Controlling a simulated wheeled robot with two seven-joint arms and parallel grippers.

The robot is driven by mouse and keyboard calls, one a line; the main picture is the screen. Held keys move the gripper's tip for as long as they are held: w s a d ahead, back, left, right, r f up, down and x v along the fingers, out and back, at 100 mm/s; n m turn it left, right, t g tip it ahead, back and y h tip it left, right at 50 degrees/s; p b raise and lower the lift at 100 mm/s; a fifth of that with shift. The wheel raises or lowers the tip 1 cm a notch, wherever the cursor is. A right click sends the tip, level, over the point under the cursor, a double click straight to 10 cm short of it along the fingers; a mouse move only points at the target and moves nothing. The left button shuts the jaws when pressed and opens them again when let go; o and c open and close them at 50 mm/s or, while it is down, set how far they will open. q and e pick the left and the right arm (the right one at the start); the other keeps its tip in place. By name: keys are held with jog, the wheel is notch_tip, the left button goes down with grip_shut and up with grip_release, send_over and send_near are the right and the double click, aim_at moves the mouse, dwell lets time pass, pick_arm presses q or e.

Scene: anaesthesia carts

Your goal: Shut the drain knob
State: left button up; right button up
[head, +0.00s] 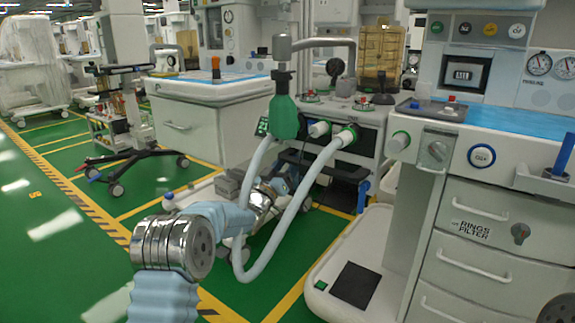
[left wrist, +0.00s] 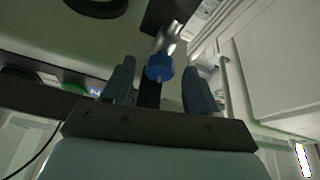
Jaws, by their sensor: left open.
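A blue knob (left wrist: 160,68) on a shiny metal stem (left wrist: 168,42) shows in the left wrist view. My left gripper (left wrist: 159,74) is open, with one dark finger on each side of the knob. Gaps show between the knob and both fingers, and I see no contact. I cannot tell from this view how deep the knob sits between them. In the head view my left arm reaches toward the lower part of the middle machine (head: 345,130), and its end is partly hidden behind pale hoses. I cannot make out the knob there. My right gripper is not in view.
Looped pale hoses (head: 303,190) hang in front of my left forearm. A white cart with drawers (head: 475,215) stands at the right, its low base (head: 325,275) jutting forward. A wheeled stand (head: 125,155) is at the left. Green floor (head: 60,250) is clear at the left.

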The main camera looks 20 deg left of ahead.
pick_arm(q)
jog(key=c, duration=1)
jog(key=m+h+b, duration=0.1)
jog(key=m+b, duration=0.1)
jog(key=m, duration=0.1)
jog(key=m+g+h+b, duration=0.1)
jog(key=m+h, duration=0.1)
jog(key=m, duration=0.2)
jog(key=shift+w+a+g+h+b, duration=0.1)
jog(key=shift+g+h+b, duration=0.2)
jog(key=shift+b, duration=0.05)
jog(key=shift+c, duration=0.2)
jog(key=o, duration=1)
jog(key=shift+o, duration=0.2)
